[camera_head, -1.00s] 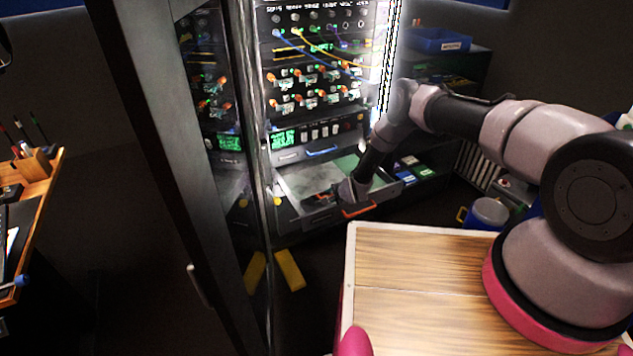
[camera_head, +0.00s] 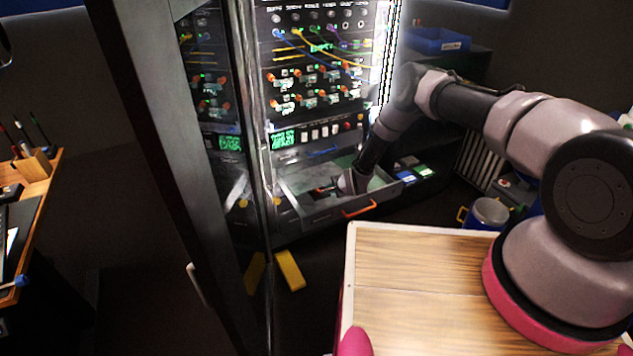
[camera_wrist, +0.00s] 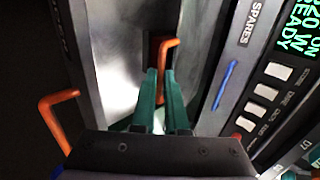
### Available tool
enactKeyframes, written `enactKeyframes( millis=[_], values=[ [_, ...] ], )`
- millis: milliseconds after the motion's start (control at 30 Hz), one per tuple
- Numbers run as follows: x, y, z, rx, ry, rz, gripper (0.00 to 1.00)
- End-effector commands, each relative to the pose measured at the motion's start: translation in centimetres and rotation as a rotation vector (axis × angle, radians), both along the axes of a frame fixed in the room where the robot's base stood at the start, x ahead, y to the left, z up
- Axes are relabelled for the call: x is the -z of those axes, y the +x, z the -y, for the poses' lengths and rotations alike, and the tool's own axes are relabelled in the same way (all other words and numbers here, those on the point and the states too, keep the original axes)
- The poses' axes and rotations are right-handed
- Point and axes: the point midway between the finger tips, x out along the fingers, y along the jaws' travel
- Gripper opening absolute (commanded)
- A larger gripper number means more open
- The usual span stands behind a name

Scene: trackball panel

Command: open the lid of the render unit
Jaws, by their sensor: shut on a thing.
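The render unit appears to be the grey drawer-like unit (camera_head: 318,214) pulled out low in the rack. Its orange front handle (camera_head: 358,208) also shows at the left in the wrist view (camera_wrist: 60,112). Inside its rim is a second orange handle (camera_wrist: 164,48), apparently on the grey lid (camera_wrist: 118,50). My gripper (camera_wrist: 160,78), with teal fingers, is shut on this inner handle. In the head view my gripper (camera_head: 338,190) is down at the unit, partly hidden by my wrist. The lid's exact tilt is hard to tell.
The SPARES drawer front (camera_wrist: 236,60), with a blue handle (camera_wrist: 224,86), lies close to the right of my gripper in the wrist view. The glass cabinet door (camera_head: 262,200) stands open at the left. A blue bin (camera_head: 438,40) is on the right shelf.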

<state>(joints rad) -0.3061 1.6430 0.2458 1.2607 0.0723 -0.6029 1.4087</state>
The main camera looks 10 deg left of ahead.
Motion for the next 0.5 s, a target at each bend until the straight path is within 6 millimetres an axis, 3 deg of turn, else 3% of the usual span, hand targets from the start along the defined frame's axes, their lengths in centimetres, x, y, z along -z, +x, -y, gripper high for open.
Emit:
enactKeyframes(
  millis=[267, 500],
  values=[
    [-0.2, 0.1, 0.0, 0.0, 0.001, 0.001, 0.0],
    [-1.6, 0.4, -0.2, 0.0, 0.001, 0.002, 0.0]
  ],
)
